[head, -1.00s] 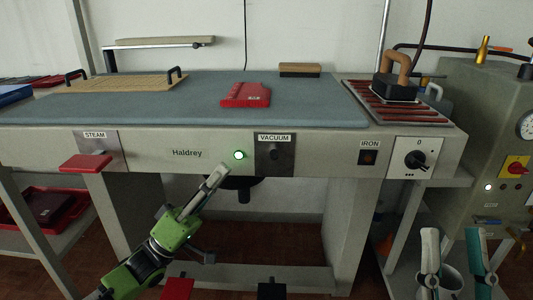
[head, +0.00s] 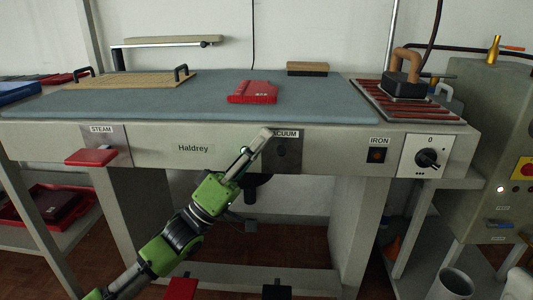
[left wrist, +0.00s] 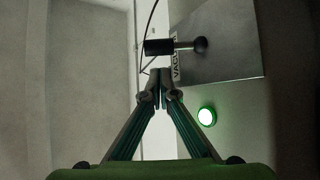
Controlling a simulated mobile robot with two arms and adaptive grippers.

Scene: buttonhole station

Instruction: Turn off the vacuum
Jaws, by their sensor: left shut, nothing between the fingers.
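In the left wrist view the tips (left wrist: 160,88) look just apart from the lever.
A STEAM plate with a red paddle (head: 91,157) is to the left. An IRON switch (head: 377,155) and a dial (head: 428,158) are to the right. A red folded item (head: 253,92) lies on the blue-grey tabletop (head: 210,100). A white bucket (head: 455,284) stands below.

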